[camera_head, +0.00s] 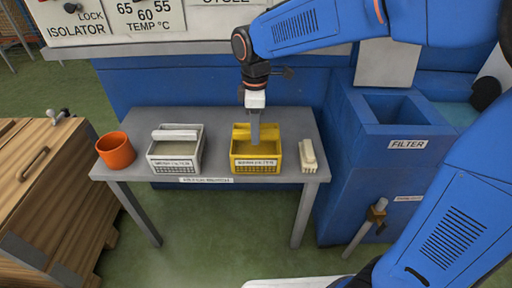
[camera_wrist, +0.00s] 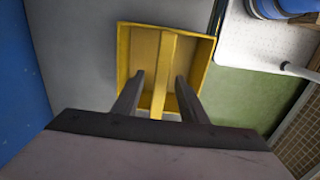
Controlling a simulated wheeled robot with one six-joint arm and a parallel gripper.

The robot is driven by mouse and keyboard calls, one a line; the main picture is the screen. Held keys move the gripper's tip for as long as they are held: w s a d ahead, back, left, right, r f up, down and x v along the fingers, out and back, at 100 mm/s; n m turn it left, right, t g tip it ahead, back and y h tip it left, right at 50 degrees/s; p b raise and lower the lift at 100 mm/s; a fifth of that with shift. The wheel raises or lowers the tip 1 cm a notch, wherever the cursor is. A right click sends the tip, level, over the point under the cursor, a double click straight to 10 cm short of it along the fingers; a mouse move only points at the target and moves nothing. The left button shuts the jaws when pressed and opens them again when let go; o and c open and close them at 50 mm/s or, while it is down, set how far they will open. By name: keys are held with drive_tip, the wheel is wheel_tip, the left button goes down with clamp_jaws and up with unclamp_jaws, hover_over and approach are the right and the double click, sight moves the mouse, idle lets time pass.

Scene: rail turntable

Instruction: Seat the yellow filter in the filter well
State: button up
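The yellow filter (camera_head: 242,165) is a box-shaped basket with a handle bar across its top, standing on the grey table; it also shows in the wrist view (camera_wrist: 202,62). My gripper (camera_head: 255,138) points down over it. In the wrist view my gripper (camera_wrist: 160,78) is open, with one finger on each side of the yellow handle bar and gaps visible. The exact fingertip height against the bar is hard to tell. The filter well (camera_head: 392,106) is the square opening in the blue cabinet at right, labelled FILTER. It looks empty, though its bottom is hidden.
On the table (camera_head: 222,120) stand an orange cup (camera_head: 116,151), a white filter (camera_head: 175,158) and a small cream block (camera_head: 311,155) close right of the yellow filter. A grey panel (camera_head: 388,62) stands behind the well. A wooden cabinet (camera_head: 50,190) is at left.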

drive_tip(key=shift+d+f, duration=0.1)
drive_tip(key=shift+f, duration=2.6)
clamp_jaws()
